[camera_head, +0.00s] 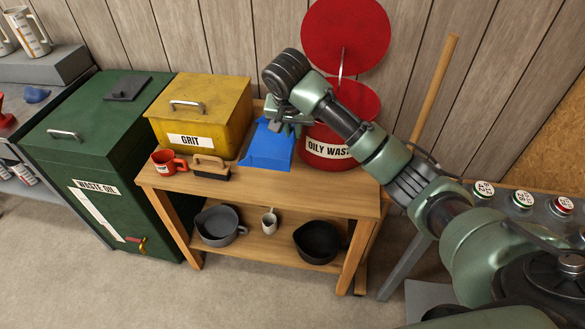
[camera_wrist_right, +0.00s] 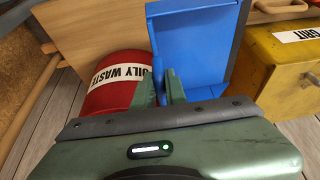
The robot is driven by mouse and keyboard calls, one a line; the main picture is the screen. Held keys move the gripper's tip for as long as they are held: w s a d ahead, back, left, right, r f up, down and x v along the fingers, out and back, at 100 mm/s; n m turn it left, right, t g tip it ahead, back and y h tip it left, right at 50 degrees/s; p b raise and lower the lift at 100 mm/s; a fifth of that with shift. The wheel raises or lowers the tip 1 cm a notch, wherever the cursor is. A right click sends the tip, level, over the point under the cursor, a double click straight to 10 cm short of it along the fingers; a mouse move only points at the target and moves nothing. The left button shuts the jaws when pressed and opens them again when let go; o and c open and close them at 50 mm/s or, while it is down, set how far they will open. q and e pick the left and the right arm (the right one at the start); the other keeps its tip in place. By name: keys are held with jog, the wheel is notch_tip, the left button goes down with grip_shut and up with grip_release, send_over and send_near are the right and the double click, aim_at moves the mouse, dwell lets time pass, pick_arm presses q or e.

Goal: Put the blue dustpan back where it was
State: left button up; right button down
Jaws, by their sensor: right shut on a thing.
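The blue dustpan (camera_head: 268,150) is over the wooden workbench top (camera_head: 330,178), between the yellow grit box and the red oily waste bin. Its wide pan faces the bench's front edge. I cannot tell whether it rests on the bench or hangs just above it. My right gripper (camera_head: 285,122) is at its back end, shut on its handle. The wrist view shows the narrow blue handle between the fingers (camera_wrist_right: 162,88) and the dustpan's pan (camera_wrist_right: 195,40) beyond. My left gripper is not in view.
The yellow grit box (camera_head: 205,108) stands left of the dustpan, the oily waste bin (camera_head: 322,150) with its raised red lid (camera_head: 345,35) right. A wooden hand brush (camera_head: 211,168) and red mug (camera_head: 167,162) lie nearby.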

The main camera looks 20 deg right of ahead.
notch_tip(320, 180, down, 14)
jog(key=shift+f+p, duration=0.15)
jog(key=shift+p, duration=0.35)
jog(key=c, duration=1.5)
grip_release()
jog(key=shift+f, duration=0.15)
jog(key=shift+o, duration=0.2)
